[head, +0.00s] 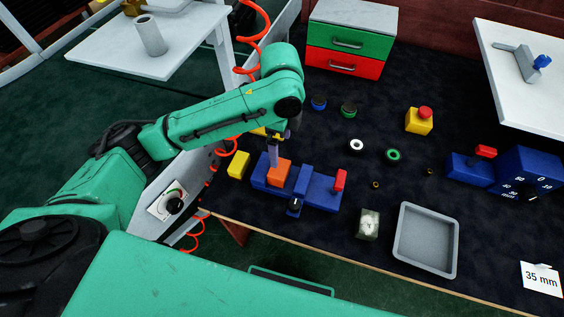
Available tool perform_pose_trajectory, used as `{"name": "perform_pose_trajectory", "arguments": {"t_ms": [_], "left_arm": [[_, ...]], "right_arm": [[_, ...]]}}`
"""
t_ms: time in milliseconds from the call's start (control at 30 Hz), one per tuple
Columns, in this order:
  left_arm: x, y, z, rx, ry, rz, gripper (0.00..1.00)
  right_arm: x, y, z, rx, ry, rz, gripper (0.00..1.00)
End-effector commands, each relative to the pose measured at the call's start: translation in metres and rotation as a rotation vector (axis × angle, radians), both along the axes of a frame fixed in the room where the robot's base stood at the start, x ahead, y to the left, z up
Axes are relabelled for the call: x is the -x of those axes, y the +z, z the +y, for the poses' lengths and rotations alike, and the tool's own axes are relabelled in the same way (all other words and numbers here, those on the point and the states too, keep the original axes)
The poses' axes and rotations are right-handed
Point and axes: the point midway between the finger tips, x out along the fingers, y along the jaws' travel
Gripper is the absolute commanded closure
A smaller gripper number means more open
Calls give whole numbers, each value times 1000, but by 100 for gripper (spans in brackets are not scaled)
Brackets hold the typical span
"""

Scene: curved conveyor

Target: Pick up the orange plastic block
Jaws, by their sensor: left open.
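The orange plastic block (280,172) sits on the left part of a blue fixture (322,192) on the dark worktop. My left gripper (273,157) points down right at the block's upper left, open. The fingers partly overlap the block in the picture, and I cannot tell whether they touch it or stand around it. My right gripper is out of view.
A yellow block (238,165) lies left of the fixture. A red-tipped part (340,180) stands at its right end. A grey tray (426,240), a small clock-like box (367,224) and a yellow box with a red button (419,120) stand to the right. A drawer unit (348,40) is behind.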

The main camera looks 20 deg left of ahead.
Motion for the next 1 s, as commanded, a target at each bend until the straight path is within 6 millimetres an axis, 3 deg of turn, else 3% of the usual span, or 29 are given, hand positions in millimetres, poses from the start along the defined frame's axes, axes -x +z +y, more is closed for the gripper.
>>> {"name": "perform_pose_trajectory", "arguments": {"t_ms": [100, 267, 600, 867, 1000], "left_arm": [[2, -32, 0, 0, 2, 5, 0], [1, -67, 0, 3, 3, 2, 0], [-1, -122, 0, 5, 2, -1, 0], [-2, -129, 0, 5, 1, -4, 0], [-2, -129, 0, 5, 2, -4, 54]], "right_arm": [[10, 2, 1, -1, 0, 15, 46], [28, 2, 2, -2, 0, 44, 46], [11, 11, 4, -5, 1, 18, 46], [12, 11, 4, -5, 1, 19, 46], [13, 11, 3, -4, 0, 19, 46]]}}
